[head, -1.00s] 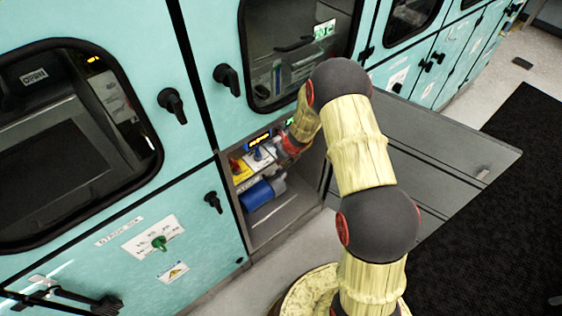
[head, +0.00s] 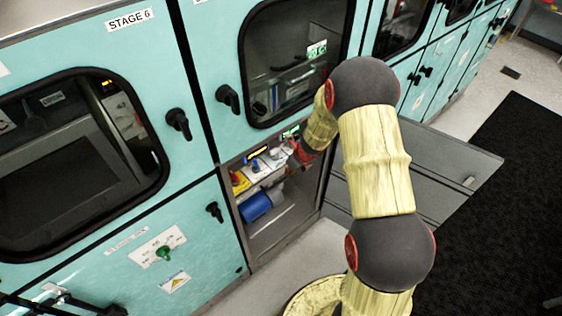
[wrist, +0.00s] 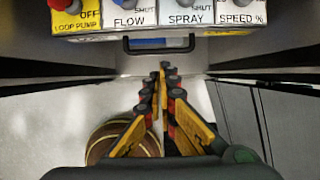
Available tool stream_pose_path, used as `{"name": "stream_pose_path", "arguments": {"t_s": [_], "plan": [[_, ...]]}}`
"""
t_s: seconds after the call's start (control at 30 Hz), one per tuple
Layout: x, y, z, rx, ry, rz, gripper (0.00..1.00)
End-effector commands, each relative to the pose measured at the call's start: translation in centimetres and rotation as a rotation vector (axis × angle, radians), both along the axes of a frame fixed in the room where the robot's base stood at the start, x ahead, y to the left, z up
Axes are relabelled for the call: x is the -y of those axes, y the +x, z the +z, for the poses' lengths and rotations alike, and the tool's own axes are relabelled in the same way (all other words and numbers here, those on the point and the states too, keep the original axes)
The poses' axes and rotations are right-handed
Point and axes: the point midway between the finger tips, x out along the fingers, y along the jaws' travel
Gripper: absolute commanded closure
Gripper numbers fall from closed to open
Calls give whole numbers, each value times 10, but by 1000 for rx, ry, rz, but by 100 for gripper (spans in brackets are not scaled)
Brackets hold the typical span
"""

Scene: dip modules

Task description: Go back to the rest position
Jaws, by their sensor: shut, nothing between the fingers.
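My gripper (wrist: 164,72) is in the wrist view, its yellow and black fingers drawn together at the tips with nothing between them. It points toward the control panel (wrist: 165,22) and is apart from it. The panel has labels for loop pump, flow, spray and speed. In the head view my arm bends over into the open lower bay (head: 285,232) of the teal cabinet. My gripper is near the panel (head: 262,172) there, partly hidden by my own wrist.
A blue cylinder (head: 255,207) lies in the bay below the panel. A grey flap (head: 425,165) extends to the right of the bay. Teal doors with black handles (head: 228,97) stand above and left. A black mat (head: 500,200) covers floor at the right.

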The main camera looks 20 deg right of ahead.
Motion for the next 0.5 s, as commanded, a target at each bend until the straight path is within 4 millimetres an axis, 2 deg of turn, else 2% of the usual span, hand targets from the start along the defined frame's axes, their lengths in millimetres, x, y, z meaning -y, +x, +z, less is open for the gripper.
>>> {"name": "stream_pose_path", "arguments": {"t_s": [0.33, 0.43, 0.5], "plan": [[0, -2, 1, 4, -15, 46, 100], [-8, -5, 1, 9, -35, 179, 100], [-17, -18, -3, 0, -52, 333, 100]]}}
